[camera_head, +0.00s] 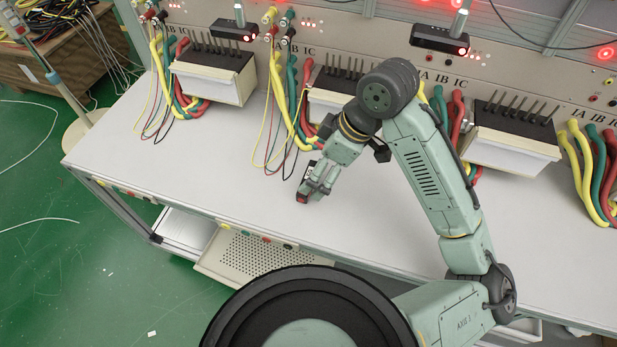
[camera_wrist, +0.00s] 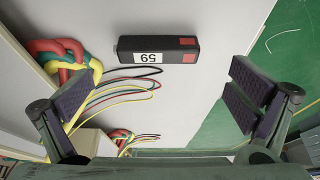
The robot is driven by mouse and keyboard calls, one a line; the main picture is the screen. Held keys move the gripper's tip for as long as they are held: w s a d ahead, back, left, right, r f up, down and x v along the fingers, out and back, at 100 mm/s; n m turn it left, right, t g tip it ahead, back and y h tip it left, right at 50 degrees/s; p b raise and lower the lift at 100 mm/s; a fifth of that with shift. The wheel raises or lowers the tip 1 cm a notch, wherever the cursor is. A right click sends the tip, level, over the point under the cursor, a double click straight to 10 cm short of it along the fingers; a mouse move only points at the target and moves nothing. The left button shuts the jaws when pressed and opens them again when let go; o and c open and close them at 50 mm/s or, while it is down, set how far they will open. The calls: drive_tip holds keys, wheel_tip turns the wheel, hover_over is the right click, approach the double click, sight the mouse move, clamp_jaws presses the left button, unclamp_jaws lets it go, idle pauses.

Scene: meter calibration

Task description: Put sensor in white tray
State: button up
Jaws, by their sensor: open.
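The sensor (camera_wrist: 158,49) is a black box with red patches and a white label reading 59, upside down in the wrist view. It lies on the grey-white tabletop. In the head view its dark, red-ended body (camera_head: 303,197) shows just beside my gripper tips, partly covered. My gripper (camera_head: 314,187) points down over the table near its front edge. In the wrist view my gripper (camera_wrist: 165,100) has its two padded fingers wide apart, with nothing between them; the sensor lies beyond them. A white tray-like surface (camera_head: 183,230) shows below the tabletop at the left, partly hidden by the table.
A perforated pale panel (camera_head: 245,256) sits below the table's front edge. White-fronted terminal boxes (camera_head: 213,82) line the back, with thick coloured cables and thin hanging wires (camera_head: 283,150) close to my gripper. The left tabletop (camera_head: 120,150) is clear.

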drive_tip(key=x, duration=0.5)
drive_tip(key=shift+w+f+p, duration=0.15)
drive_tip(key=shift+f+p, duration=0.2)
drive_tip(key=shift+c, duration=0.2)
drive_tip(key=c, duration=1.2)
drive_tip(key=shift+o, duration=0.2)
drive_tip(key=shift+a+r, duration=0.1)
drive_tip(key=shift+r, duration=0.1)
